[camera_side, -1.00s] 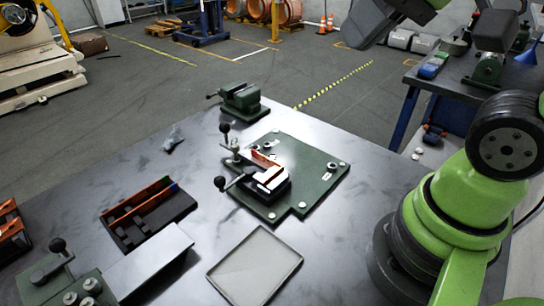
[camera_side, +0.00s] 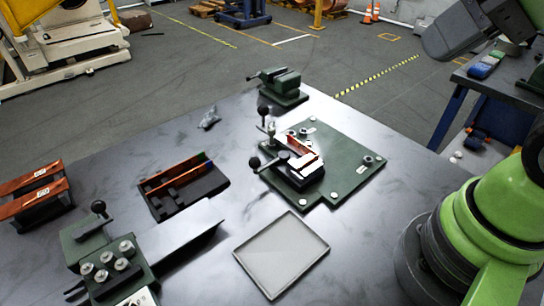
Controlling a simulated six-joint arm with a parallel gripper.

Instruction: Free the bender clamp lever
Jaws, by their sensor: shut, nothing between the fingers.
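The bender appears to be the clamp fixture on a dark green plate (camera_side: 345,180) in the middle of the bench. A copper-coloured strip (camera_side: 298,146) and a pale, shiny piece lie in its dark block. One lever with a black ball knob (camera_side: 254,162) sticks out to the left, roughly level. A second black knob (camera_side: 263,110) stands upright behind it. I cannot tell which is the clamp lever. A dark grey part of my arm hangs at the top right, well away from the fixture. My gripper's fingers are not visible.
A small green vise (camera_side: 281,84) stands behind the fixture. An empty grey tray (camera_side: 282,253) lies in front. A dark tray with copper strips (camera_side: 184,186), a copper-topped rack (camera_side: 34,193) and a green roller device (camera_side: 100,255) are on the left. Bare bench lies between them.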

